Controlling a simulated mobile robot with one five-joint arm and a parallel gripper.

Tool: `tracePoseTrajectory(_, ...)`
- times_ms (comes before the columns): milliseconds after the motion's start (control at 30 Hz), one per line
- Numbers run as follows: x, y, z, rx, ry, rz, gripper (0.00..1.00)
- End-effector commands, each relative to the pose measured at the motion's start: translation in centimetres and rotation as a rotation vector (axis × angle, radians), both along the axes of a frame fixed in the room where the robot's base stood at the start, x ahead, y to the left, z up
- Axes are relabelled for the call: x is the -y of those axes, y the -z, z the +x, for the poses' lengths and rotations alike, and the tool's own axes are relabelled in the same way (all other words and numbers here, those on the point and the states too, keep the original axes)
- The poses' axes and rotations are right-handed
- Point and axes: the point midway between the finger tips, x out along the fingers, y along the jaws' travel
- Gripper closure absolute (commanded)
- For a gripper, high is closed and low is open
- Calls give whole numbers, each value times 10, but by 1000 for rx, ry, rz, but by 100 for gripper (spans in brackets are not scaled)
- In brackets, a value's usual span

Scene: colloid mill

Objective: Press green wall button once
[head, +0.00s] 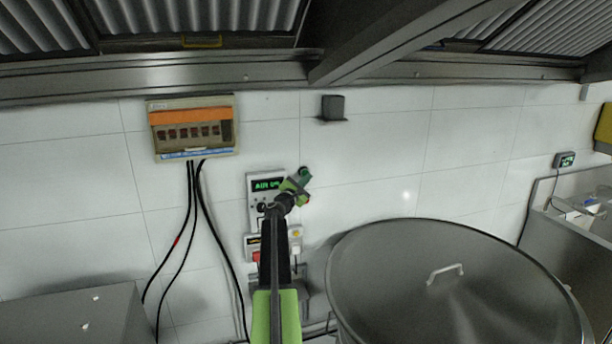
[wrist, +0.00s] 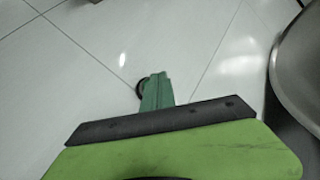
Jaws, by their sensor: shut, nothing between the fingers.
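The green wall button (head: 305,171) is a small round dark-green spot on the white tiled wall, just right of the control panel's top. My gripper (head: 299,183) is shut and empty, with its green fingertips at the button's lower left, overlapping it in the picture. In the wrist view my gripper (wrist: 158,76) points at the wall, and a dark round rim (wrist: 139,90) shows at the left of the fingertips, mostly hidden behind them. I cannot tell whether the fingertips touch the button. A small red spot (head: 307,201) shows on the wall below it.
A control panel (head: 254,187) with a green display is partly behind my arm. A fuse box (head: 193,128) with black cables hangs at the left. A large lidded metal vessel (head: 400,275) stands at the right, close to my arm. A metal hood (head: 150,72) runs overhead.

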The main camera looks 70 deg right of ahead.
Motion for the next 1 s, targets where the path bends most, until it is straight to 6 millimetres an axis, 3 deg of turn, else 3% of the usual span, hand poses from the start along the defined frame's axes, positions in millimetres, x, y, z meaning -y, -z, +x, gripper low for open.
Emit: tracePoseTrajectory(1000, 7, 0, 4, 0, 1, 0, 100)
